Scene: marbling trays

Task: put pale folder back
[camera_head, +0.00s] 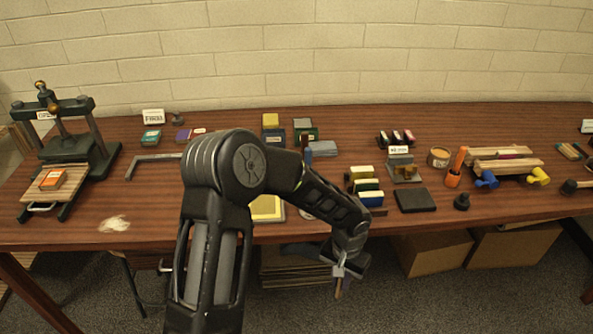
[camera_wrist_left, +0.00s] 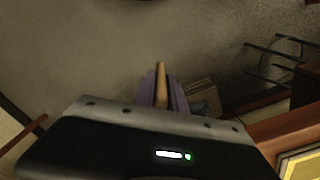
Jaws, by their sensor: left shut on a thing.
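My left gripper (camera_head: 339,272) hangs in front of the table's front edge, above the floor. It is shut on a thin, pale tan stick-like thing, the pale folder (camera_head: 338,289), which points down from the fingers. In the left wrist view the folder (camera_wrist_left: 161,84) stands between the two fingertips (camera_wrist_left: 162,92). Its upper part is hidden by the gripper. My right gripper is not in view.
The brown table (camera_head: 230,240) holds a press (camera_head: 75,150) at left and a yellow tray (camera_head: 267,208) partly behind my arm. Coloured blocks (camera_head: 367,185), a dark pad (camera_head: 415,200) and an orange-handled tool (camera_head: 456,165) stand right. Cardboard boxes (camera_head: 435,252) sit below.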

